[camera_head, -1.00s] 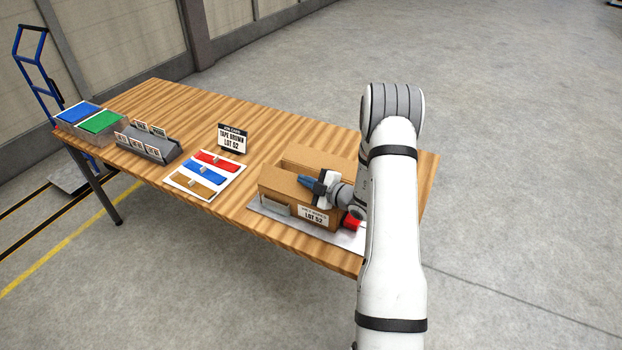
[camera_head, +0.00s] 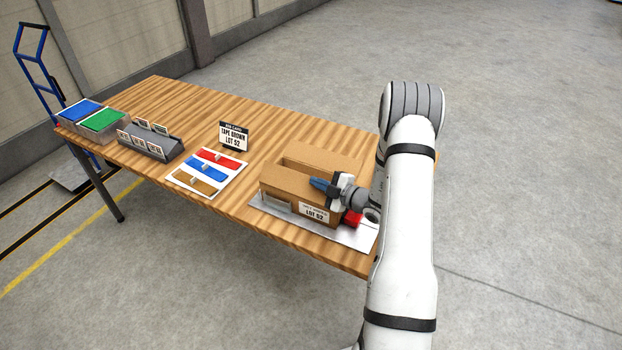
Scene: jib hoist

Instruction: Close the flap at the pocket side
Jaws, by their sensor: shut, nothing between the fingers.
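A brown cardboard box (camera_head: 288,207) stands on a metal plate (camera_head: 345,237) near the right end of the table. A front top panel (camera_head: 290,182) looks folded down nearly level, and another brown panel (camera_head: 322,156) shows behind it, with a dark line between them. A small grey pocket (camera_head: 277,204) and a white LOT 52 label (camera_head: 315,214) are on the front side. My gripper (camera_head: 318,184) has blue fingers, is shut and empty, and is over the right part of the box top. Contact cannot be told. The gripper and wrist hide the box's right end.
A red roll-like object (camera_head: 352,218) is beside the box's right end. A card with red, blue and brown strips (camera_head: 207,172), a TAPE BROWN LOT 52 sign (camera_head: 233,137), a grey holder (camera_head: 150,143) and blue and green bins (camera_head: 92,118) stand left. The table's back middle is clear.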

